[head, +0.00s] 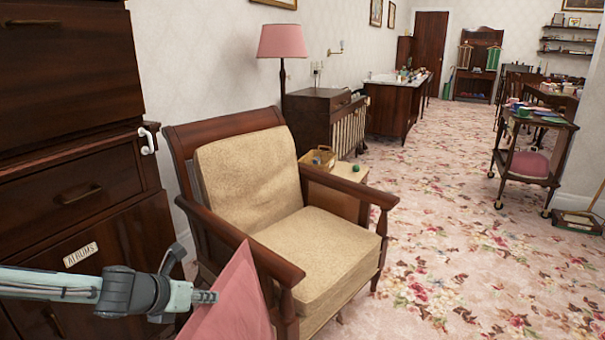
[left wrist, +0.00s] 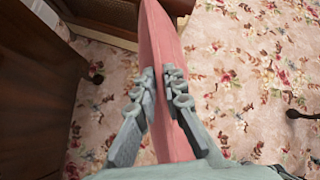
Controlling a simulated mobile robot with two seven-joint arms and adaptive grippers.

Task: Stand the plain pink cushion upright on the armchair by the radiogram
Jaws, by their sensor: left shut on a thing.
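The plain pink cushion (head: 236,303) is at the bottom of the head view, in front of the armchair's near arm. My left gripper (head: 208,297) is shut on it at its edge. In the left wrist view the two fingers (left wrist: 162,88) pinch the pink cushion (left wrist: 158,40) from both sides, and it hangs over the carpet. The armchair (head: 312,258) has a dark wooden frame, a beige seat pad and a beige back pad. Its seat is empty. The cushion's lower part is cut off by the frame. My right gripper is not in view.
A dark chest of drawers (head: 85,200) stands close on the left. A small table with a basket (head: 318,158) and a pink floor lamp (head: 282,42) are behind the chair. A trolley (head: 535,150) holding a pink round thing stands at right. The flowered carpet between is clear.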

